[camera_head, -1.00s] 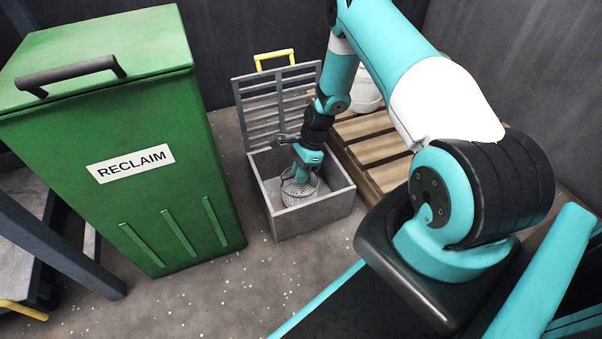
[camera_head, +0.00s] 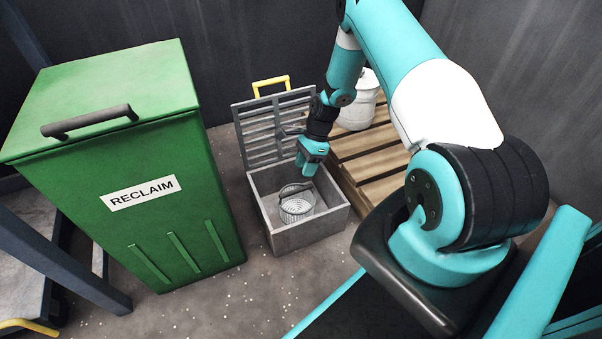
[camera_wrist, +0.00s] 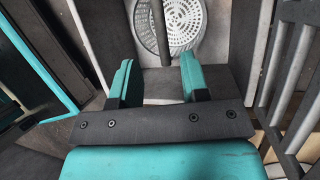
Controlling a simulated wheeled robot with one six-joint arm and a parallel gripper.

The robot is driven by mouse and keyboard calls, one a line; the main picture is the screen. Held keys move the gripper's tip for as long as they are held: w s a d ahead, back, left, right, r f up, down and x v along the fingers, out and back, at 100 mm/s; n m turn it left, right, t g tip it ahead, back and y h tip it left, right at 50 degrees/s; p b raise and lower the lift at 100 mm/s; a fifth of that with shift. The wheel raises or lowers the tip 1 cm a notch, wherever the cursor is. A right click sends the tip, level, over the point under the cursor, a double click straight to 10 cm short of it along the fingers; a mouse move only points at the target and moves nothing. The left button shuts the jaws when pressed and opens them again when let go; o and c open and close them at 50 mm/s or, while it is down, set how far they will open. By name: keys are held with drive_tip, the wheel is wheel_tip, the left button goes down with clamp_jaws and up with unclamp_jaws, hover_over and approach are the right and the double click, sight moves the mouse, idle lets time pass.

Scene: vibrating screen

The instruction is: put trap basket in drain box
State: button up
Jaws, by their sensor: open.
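The trap basket (camera_head: 296,208) is a light grey perforated cup with a dark handle. The basket's perforated disc also shows at the top of the wrist view (camera_wrist: 182,22), crossed by the dark handle. My gripper (camera_head: 306,170) is above the box, apart from the basket. In the wrist view its two teal fingers (camera_wrist: 157,84) are spread with nothing between them. The drain box's slatted grate lid (camera_head: 273,130) stands raised at the back, with a yellow handle (camera_head: 271,84).
A green bin (camera_head: 190,215) marked RECLAIM stands close on the left. A wooden pallet (camera_head: 368,150) with a white bucket (camera_head: 358,108) lies just right of the box. The floor (camera_head: 250,292) in front is bare apart from scattered pale specks.

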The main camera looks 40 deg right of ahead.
drive_tip(key=w+a+r+n, duration=0.1)
drive_tip(key=a+r+n, duration=0.2)
drive_tip(key=r, duration=0.5)
drive_tip(key=w+a+r+n, duration=0.2)
drive_tip(key=a+r+n, duration=0.1)
drive_tip(key=r, duration=0.4)
drive_tip(key=s+a+r+n+h, duration=0.1)
drive_tip(key=s+a+r+n, duration=0.2)
drive_tip(key=a+r+n, duration=0.3)
drive_tip(key=s+a+r+n, duration=0.3)
drive_tip(key=a+r, duration=0.3)
drive_tip(key=r, duration=0.3)
drive_tip(key=s+a+r+n, duration=0.4)
drive_tip(key=s+n, duration=0.3)
drive_tip(key=s, duration=0.3)
drive_tip(key=s+a+r+n, duration=0.4)
drive_tip(key=s+r+n, duration=0.2)
drive_tip(key=s, duration=0.3)
drive_tip(key=shift+s+a+n+t+p, duration=0.25)
drive_tip(key=shift+s+n+t+p, duration=0.15)
drive_tip(key=shift+p, duration=0.05)
drive_tip(key=shift+r, duration=0.1)
